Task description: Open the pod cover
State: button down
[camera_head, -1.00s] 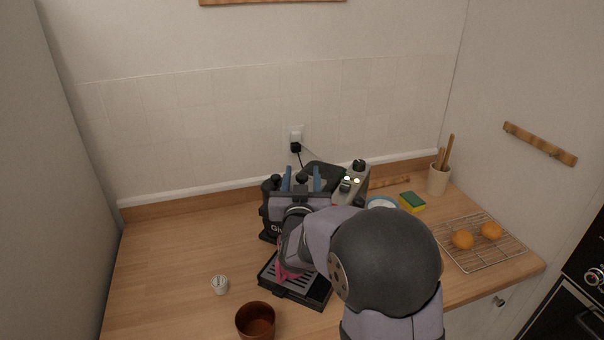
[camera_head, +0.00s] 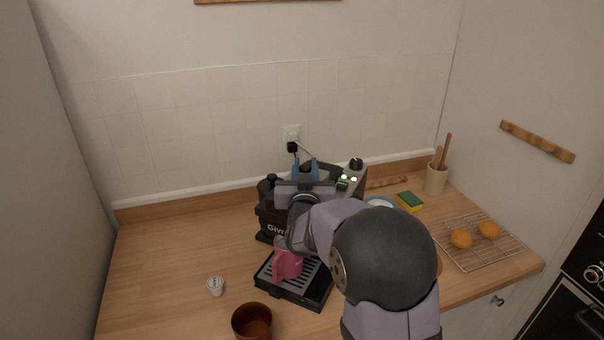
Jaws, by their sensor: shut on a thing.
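The coffee machine (camera_head: 268,222) stands on the counter, black with white lettering on its front. My gripper (camera_head: 306,165) is over the top of the machine, its blue fingers pointing to the back and close together. It is shut on a part of the pod cover at the machine's top. The gripped part is mostly hidden by my fingers and wrist, and I cannot tell how far the cover is raised. A small white pod (camera_head: 216,286) stands on the counter to the left of the machine.
A pink cup (camera_head: 287,265) stands on the drip tray (camera_head: 291,292). A brown cup (camera_head: 252,322) is in front. At right are a sponge (camera_head: 409,201), a utensil pot (camera_head: 436,181) and a wire rack (camera_head: 481,259) with oranges. The left counter is mostly clear.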

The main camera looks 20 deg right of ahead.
jog(key=c, duration=1.5)
grip_release()
jog(key=shift+o, duration=0.2)
jog(key=shift+s+a, duration=0.1)
jog(key=shift+s, duration=0.05)
jog(key=shift+s+a+b, duration=0.25)
jog(key=shift+s+b, duration=0.25)
jog(key=shift+s, duration=0.15)
jog(key=shift+b+v, duration=1)
jog(key=shift+v, duration=1.85)
